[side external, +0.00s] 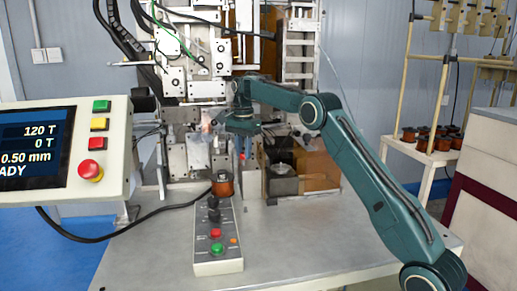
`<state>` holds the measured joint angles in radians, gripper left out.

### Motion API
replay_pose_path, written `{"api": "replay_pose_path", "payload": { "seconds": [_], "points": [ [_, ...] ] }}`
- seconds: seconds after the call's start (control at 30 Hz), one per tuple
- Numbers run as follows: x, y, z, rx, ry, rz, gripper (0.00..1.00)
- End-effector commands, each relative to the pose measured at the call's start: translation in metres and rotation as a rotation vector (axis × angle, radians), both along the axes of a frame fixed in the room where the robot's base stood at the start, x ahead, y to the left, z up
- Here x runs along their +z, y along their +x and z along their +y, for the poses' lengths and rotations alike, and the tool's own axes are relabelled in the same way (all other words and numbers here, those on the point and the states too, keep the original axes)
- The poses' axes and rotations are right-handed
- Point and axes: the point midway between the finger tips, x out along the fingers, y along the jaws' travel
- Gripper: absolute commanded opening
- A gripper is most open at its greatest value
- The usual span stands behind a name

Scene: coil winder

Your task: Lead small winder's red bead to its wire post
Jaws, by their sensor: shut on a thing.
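My gripper (242,150) points down in front of the winder (205,90), above the back of the metal table. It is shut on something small. A tiny red spot at its fingertips looks like the red bead (243,156), with a little blue beside it. The fingers are too small to see clearly. The wire post cannot be picked out among the grey metal parts of the machine. A copper-coloured coil (223,185) sits below and left of the gripper, at the back end of the button box.
The button box (217,240) lies on the table (300,235). A control panel (65,150) stands at left, reading 120 T and 0 T. A dark cylindrical part (283,180) stands right of the gripper. The table's front right is clear beneath my arm.

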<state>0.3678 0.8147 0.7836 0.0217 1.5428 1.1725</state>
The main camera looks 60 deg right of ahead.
Motion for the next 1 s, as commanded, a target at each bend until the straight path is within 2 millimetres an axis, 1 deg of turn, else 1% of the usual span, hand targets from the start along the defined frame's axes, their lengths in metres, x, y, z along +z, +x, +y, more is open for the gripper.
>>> {"api": "replay_pose_path", "payload": {
  "seconds": [0.27,1.0],
  "points": [
    [-0.002,0.0,0.0,0.0,0.0,0.0,0.01],
    [-0.017,0.0,0.0,0.0,0.0,0.001,0.01]
  ]
}}
